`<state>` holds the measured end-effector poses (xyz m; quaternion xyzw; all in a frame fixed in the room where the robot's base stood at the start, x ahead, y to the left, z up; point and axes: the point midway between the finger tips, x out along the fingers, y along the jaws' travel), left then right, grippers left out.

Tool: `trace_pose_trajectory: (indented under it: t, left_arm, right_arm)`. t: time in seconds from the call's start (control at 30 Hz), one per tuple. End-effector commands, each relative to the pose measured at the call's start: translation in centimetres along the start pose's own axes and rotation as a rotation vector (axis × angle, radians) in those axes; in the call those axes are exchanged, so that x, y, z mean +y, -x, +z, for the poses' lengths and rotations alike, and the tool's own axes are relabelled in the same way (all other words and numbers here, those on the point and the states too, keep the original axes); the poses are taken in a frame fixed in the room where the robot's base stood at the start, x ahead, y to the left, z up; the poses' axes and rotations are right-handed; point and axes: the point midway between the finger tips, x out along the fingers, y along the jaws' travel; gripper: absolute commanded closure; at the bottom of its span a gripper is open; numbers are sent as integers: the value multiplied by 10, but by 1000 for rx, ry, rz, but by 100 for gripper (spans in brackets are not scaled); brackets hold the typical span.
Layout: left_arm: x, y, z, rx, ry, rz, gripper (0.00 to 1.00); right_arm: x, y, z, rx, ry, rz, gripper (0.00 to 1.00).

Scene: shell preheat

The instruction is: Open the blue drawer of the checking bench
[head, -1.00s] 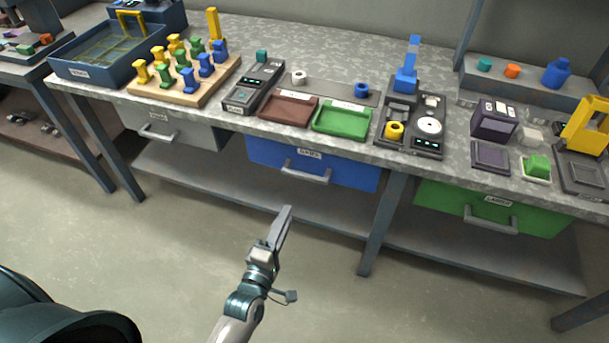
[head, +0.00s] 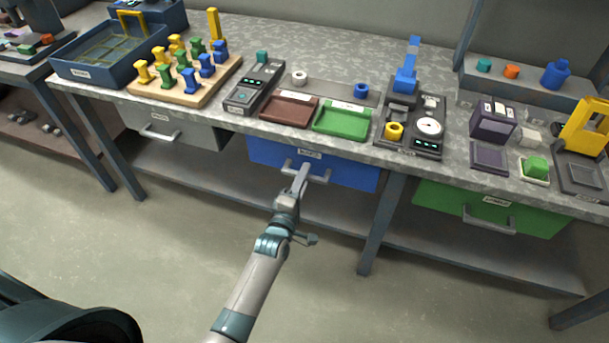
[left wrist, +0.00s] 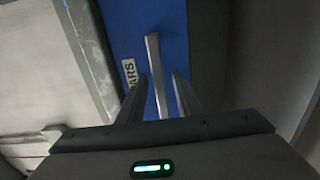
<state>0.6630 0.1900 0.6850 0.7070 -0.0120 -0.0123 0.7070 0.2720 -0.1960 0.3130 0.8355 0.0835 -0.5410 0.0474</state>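The blue drawer (head: 345,172) sits under the middle of the bench, and its front looks flush with the frame. It has a grey bar handle (head: 318,177) and a label. My left gripper (head: 303,172) is at the left part of this handle in the head view. In the left wrist view, the handle (left wrist: 155,70) runs between the two spread fingers of my left gripper (left wrist: 160,95), with gaps on both sides. The blue front (left wrist: 150,20) lies behind it. My right gripper is in neither view.
A grey drawer (head: 175,128) is to the left and a green drawer (head: 490,208) to the right. The bench top (head: 300,52) carries trays, instruments and a peg board (head: 187,80). A bench leg (head: 382,220) stands right of the blue drawer. The floor in front is free.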

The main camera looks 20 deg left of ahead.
Motion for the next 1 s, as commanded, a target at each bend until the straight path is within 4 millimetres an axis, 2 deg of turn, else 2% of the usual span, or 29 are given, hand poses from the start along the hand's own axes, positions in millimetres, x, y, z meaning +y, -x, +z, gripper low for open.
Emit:
trace_pose_trajectory:
  t: [0.4,0.43,0.5,0.57,0.83,1.0]
  left_arm:
    - [0,-7,0,0,0,0,69]
    - [0,-7,0,0,0,0,71]
    - [0,-7,0,0,0,0,88]
    - [0,-7,0,0,0,0,100]
    - [0,-5,0,0,0,-1,100]
    - [1,5,0,0,0,-1,100]
  right_arm:
    - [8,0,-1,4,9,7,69]
    - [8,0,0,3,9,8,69]
    - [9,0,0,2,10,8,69]
    - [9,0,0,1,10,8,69]
    - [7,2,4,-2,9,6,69]
    - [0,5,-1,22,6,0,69]
